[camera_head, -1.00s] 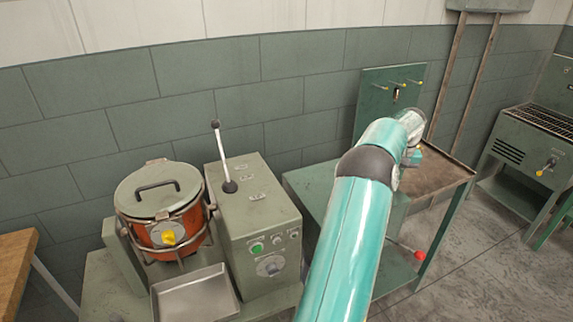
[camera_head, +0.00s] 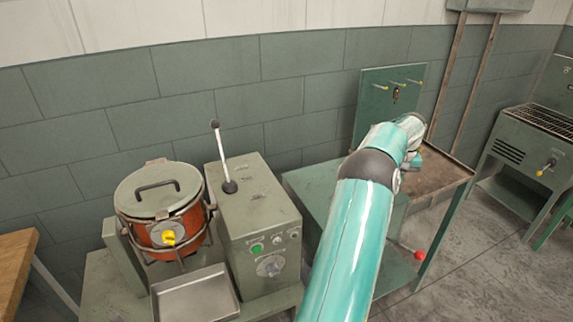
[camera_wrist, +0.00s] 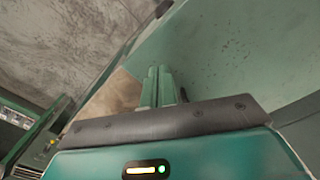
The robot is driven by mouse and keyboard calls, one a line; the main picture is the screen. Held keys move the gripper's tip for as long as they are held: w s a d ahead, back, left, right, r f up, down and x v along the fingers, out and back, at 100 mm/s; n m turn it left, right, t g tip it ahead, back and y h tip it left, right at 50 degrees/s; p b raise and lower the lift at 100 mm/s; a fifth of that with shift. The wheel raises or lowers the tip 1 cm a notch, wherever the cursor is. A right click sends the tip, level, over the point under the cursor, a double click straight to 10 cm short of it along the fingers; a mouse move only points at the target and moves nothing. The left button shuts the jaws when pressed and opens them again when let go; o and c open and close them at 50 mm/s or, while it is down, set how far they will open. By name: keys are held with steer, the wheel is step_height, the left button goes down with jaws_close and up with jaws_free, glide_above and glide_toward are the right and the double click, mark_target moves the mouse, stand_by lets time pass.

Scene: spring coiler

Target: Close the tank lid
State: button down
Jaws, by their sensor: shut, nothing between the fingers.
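The orange tank (camera_head: 180,231) stands at the left in the head view. Its round grey-green lid (camera_head: 158,192), with a dark handle on top, appears to lie flat over the tank's mouth. A yellow knob (camera_head: 168,237) is on the tank's front. My arm reaches away to the right, over the green table and well apart from the tank. In the head view my gripper is mostly hidden behind my arm. In the wrist view my gripper (camera_wrist: 157,80) shows its two green fingers close together, shut and empty. The tank is not in the wrist view.
A grey-green control box (camera_head: 252,225) with a black-knobbed lever (camera_head: 222,155) stands right of the tank. A metal tray (camera_head: 195,294) lies in front. The green table (camera_head: 310,185) with an upright back panel (camera_head: 372,100) is under my arm. Open floor (camera_head: 480,255) lies at right.

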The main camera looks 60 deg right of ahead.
step_height(320, 180, up, 8)
steer(key=shift+f, duration=0.15)
stand_by(0.6)
steer(key=shift+w, duration=0.1)
steer(key=w+a+r+n+t+h, duration=0.1)
steer(key=w+a+r, duration=0.4)
steer(key=w+a, duration=0.4)
steer(key=w+a+r+n, duration=0.1)
steer(key=w+a+r, duration=0.45)
steer(key=w, duration=0.45)
steer(key=w+a+r+n+t, duration=0.15)
steer(key=w+a, duration=0.25)
steer(key=a, duration=0.6)
steer(key=w+a+r+n, duration=0.25)
steer(key=w+a, duration=0.25)
steer(key=a, duration=0.4)
steer(key=a+n+t, duration=0.2)
steer(key=a, duration=1.8)
steer(key=s+a+f+n, duration=0.2)
steer(key=s+a, duration=0.3)
steer(key=a, duration=0.4)
steer(key=s+a+f+n+t+y, duration=0.1)
steer(key=s+a+f, duration=0.3)
steer(key=a, duration=0.4)
steer(key=shift+s+a+f+n, duration=0.15)
steer(key=shift+s+a+n, duration=0.2)
steer(key=shift+s+n, duration=0.25)
